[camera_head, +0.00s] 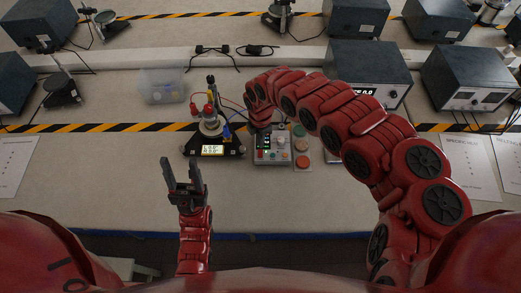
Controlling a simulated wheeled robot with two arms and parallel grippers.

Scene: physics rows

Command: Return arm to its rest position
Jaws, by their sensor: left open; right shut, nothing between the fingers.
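My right arm (345,122) is red and arches from the lower right over the bench towards the middle. Its end reaches down at the left edge of a grey control box (279,155) with coloured buttons and green lights. The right gripper's fingers are mostly hidden behind its own wrist, so I cannot tell whether they touch the box. My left gripper (182,176) is dark, open and empty. It points up over the front part of the bench, apart from the objects there.
A black-based apparatus (213,147) with a lit display stands left of the control box. Blue-grey instruments (481,78) stand at the right, near my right arm. A clear plastic bin (163,85) is at the back left. The bench's front left is clear except for a paper sheet (14,160).

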